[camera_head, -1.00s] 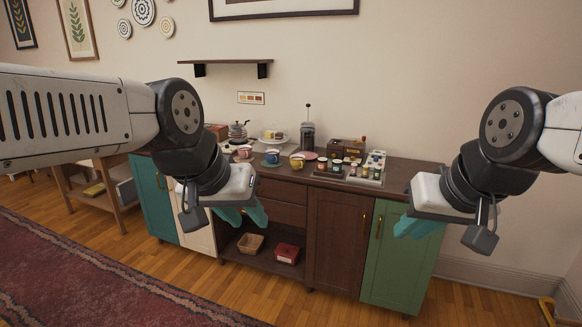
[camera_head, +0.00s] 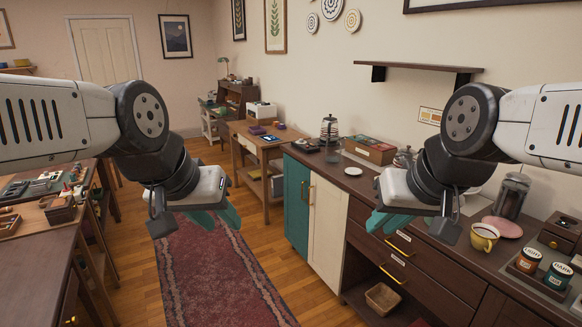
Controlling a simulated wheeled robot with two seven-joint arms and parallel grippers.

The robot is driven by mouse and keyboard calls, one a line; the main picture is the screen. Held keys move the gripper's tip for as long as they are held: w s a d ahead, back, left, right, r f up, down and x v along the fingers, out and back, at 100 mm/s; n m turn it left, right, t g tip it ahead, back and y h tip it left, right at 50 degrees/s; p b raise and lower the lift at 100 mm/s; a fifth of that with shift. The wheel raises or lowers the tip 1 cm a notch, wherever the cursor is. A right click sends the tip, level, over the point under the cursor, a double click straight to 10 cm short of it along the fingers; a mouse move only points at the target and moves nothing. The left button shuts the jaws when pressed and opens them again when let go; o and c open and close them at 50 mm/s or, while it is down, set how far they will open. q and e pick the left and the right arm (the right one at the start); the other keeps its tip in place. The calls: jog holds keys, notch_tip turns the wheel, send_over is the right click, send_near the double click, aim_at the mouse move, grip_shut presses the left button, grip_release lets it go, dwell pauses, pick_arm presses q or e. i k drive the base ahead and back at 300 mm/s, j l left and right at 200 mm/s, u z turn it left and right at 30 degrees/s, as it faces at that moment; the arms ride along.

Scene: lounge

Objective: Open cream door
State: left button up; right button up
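The cream door (camera_head: 328,238) is a shut cabinet door at the left part of the long wooden sideboard, beside a shut teal door (camera_head: 296,205). A thin gold handle (camera_head: 312,195) shows along its left edge. My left gripper (camera_head: 217,214) hangs in the air to the left of the doors, over the rug. Its teal fingers look spread and empty. My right gripper (camera_head: 388,222) is in front of the drawers to the right of the cream door, apart from it in the picture. Its teal fingers also look spread and empty.
A red rug (camera_head: 225,275) lies on the open floor in front of the doors. A yellow mug (camera_head: 484,238) and jars stand on the sideboard. A small wooden table (camera_head: 250,160) stands beyond it. A cluttered workbench (camera_head: 45,230) is at the left. A pale room door (camera_head: 105,50) is far back.

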aim_at(329, 202)
jog(key=i+j+u, duration=0.1)
jog(key=i+u, duration=0.15)
jog(key=i, duration=0.3)
jog(key=i+u, duration=0.25)
jog(key=i, duration=0.25)
jog(key=i+j+z, duration=0.25)
jog(key=i, duration=0.15)
jog(key=i+j+z, duration=0.2)
jog(key=i, duration=0.2)
jog(key=i+j+z, duration=0.25)
jog(key=i, duration=0.15)
